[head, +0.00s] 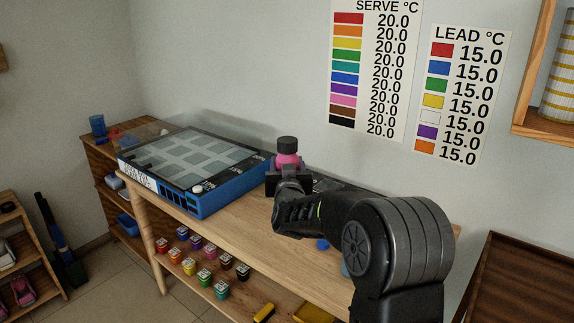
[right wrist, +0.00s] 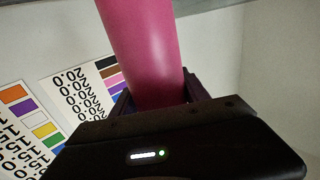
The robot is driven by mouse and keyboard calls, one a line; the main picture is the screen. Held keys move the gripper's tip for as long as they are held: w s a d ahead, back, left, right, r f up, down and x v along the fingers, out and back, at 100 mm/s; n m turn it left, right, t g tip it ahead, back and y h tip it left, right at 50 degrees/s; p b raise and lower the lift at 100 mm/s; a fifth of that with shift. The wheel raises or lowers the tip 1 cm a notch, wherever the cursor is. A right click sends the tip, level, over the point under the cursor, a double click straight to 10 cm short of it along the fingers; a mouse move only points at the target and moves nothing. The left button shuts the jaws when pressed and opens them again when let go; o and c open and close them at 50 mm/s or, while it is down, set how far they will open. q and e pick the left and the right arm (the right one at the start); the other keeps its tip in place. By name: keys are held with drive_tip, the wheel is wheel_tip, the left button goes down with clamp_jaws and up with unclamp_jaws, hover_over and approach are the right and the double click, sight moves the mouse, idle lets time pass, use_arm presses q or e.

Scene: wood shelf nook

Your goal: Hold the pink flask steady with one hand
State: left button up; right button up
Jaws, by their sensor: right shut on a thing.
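The pink flask (head: 287,161) with a dark cap stands upright over the wooden table, beside the blue-sided device, in the head view. My right gripper (head: 288,182) is at the flask, shut on it, and hides its lower part. The flask's pink body (right wrist: 143,50) fills the upper middle of the right wrist view, between the fingers of my right gripper (right wrist: 158,98). I cannot tell whether the flask's base touches the table. My left gripper is not in view.
A blue-sided device (head: 225,193) with a panelled top sits left of the flask on the wooden table (head: 250,222). Several small colored jars (head: 205,276) stand on the lower shelf. Temperature charts (head: 374,70) hang on the wall behind. A wall shelf (head: 535,128) is at upper right.

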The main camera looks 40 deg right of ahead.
clamp_jaws()
drive_tip(key=shift+r, duration=0.2)
drive_tip(key=shift+d+r, duration=0.1)
drive_tip(key=shift+r, duration=0.15)
drive_tip(key=s+a+f+n+t+y+p, duration=0.1)
drive_tip(key=a+f, duration=0.4)
drive_tip(key=a, duration=0.5)
drive_tip(key=s+a+f+n+t+y+p, duration=0.1)
drive_tip(key=s+a+f+n+y+p, duration=0.1)
drive_tip(key=a, duration=0.8)
drive_tip(key=s+a+f+n+t+y+p, duration=0.1)
drive_tip(key=a+f+n+y+p, duration=0.1)
drive_tip(key=a+f+y, duration=0.5)
drive_tip(key=a+n, duration=0.1)
drive_tip(key=a, duration=0.2)
drive_tip(key=shift+s+f+n, duration=0.3)
drive_tip(key=shift+s+n, duration=0.1)
drive_tip(key=shift+f, duration=0.1)
